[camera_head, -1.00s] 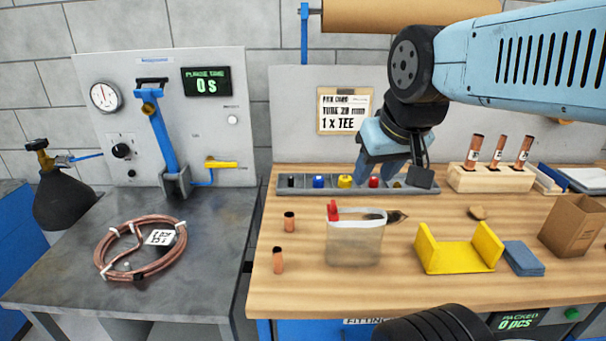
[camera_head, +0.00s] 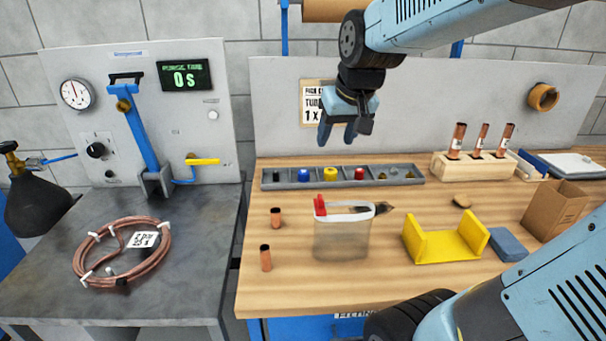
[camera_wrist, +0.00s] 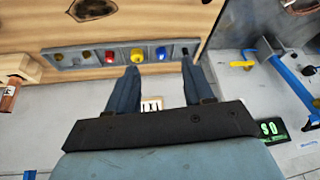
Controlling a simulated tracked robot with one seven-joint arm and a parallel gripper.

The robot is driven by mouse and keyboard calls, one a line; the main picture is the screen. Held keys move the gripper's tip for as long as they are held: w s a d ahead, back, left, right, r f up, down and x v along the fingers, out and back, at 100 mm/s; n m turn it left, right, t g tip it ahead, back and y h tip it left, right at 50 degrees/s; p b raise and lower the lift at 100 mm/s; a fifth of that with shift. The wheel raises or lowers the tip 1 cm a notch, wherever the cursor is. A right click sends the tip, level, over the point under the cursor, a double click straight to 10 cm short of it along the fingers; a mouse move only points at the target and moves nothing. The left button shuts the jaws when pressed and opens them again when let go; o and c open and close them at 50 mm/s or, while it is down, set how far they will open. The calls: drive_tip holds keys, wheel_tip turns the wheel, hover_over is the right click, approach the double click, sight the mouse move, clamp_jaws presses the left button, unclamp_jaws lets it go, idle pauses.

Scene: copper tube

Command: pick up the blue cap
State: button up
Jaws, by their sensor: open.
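The blue cap (camera_head: 304,175) sits in the grey compartment tray (camera_head: 408,181), between a dark piece on its left and the yellow cap (camera_head: 330,175) on its right. My gripper (camera_head: 338,138) hangs above the tray, open and empty, pointing down, slightly to the right of the blue cap in the head view. In the wrist view the blue cap (camera_wrist: 161,54) shows between and just beyond my two fingertips (camera_wrist: 160,68), apart from them. The red cap (camera_head: 359,174) sits farther right in the tray.
A clear container (camera_head: 342,236) with a red clip stands in front of the tray. A yellow bracket (camera_head: 446,241) and copper tube pieces (camera_head: 276,217) are also on the bench. A wooden block (camera_head: 474,166) holding upright tubes stands right of the tray.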

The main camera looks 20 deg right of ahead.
drive_tip(key=w+f, duration=0.4)
drive_tip(key=w, duration=0.7)
approach(304, 172)
drive_tip(key=shift+g+h, duration=0.3)
drive_tip(key=shift+g, duration=0.1)
drive_tip(key=w+f, duration=0.2)
drive_tip(key=f, duration=0.1)
drive_tip(key=shift+w+a+f, duration=0.25)
drive_tip(key=shift+w+a, duration=0.1)
drive_tip(key=shift+s+x, duration=0.2)
drive_tip(key=shift+x, duration=2.5)
drive_tip(key=c, duration=0.8)
